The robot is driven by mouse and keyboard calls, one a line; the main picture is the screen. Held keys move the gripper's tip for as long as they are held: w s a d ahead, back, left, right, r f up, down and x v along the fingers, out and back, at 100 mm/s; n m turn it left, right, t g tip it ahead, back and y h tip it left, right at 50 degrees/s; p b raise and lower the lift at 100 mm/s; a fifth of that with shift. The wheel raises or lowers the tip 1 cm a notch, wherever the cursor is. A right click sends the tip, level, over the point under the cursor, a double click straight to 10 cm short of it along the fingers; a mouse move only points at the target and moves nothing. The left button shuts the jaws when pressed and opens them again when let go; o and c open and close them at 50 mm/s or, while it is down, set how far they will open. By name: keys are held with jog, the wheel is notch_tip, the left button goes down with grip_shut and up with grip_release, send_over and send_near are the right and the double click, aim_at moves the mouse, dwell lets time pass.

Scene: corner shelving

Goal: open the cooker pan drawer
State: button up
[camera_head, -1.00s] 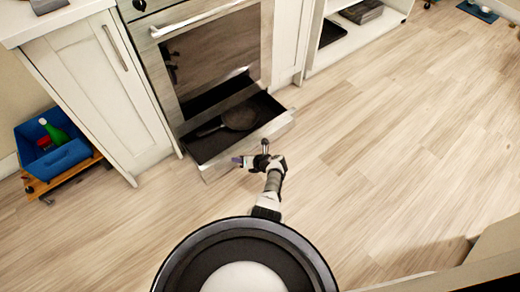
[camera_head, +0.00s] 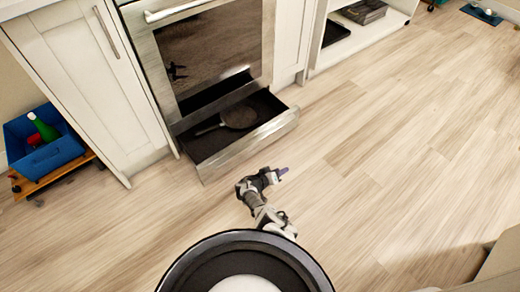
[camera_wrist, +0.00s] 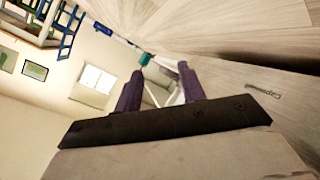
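The cooker pan drawer (camera_head: 250,142) is pulled out below the oven door (camera_head: 213,52) in the head view. A dark frying pan (camera_head: 238,116) lies inside it, its handle towards the left. My gripper (camera_head: 282,172) is in front of the drawer, low over the floor and apart from the drawer front, pointing to the right. In the wrist view its two purple fingers (camera_wrist: 158,88) stand apart with nothing between them. The drawer does not show clearly in the wrist view.
A blue crate (camera_head: 50,158) with a green bottle (camera_head: 44,128) stands on a wooden dolly (camera_head: 60,172) at the left. White cabinets (camera_head: 85,80) flank the cooker. An open shelf (camera_head: 350,40) is at the upper right.

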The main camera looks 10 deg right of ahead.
jog(key=w+a+n+t+y+b, duration=0.1)
jog(key=w+a+n+t, duration=0.15)
jog(key=n+t, duration=0.4)
jog(key=n+t+y+b, duration=0.2)
jog(key=n+t+y, duration=0.25)
jog(key=n, duration=0.65)
send_near(261, 142)
jog(key=shift+m+g+y, duration=0.35)
jog(key=shift+g+y, duration=0.1)
jog(key=shift+g, duration=0.05)
jog(key=shift+r+b+x, duration=0.2)
jog(key=shift+b+x, duration=1.05)
jog(key=shift+b, duration=0.25)
jog(key=shift+r+b+x, duration=0.2)
jog(key=shift+b+x, duration=1.1)
jog(key=shift+b, duration=0.15)
jog(key=shift+r+b+x, duration=0.25)
jog(key=shift+b+x, duration=1)
jog(key=shift+b, duration=0.25)
grip_shut()
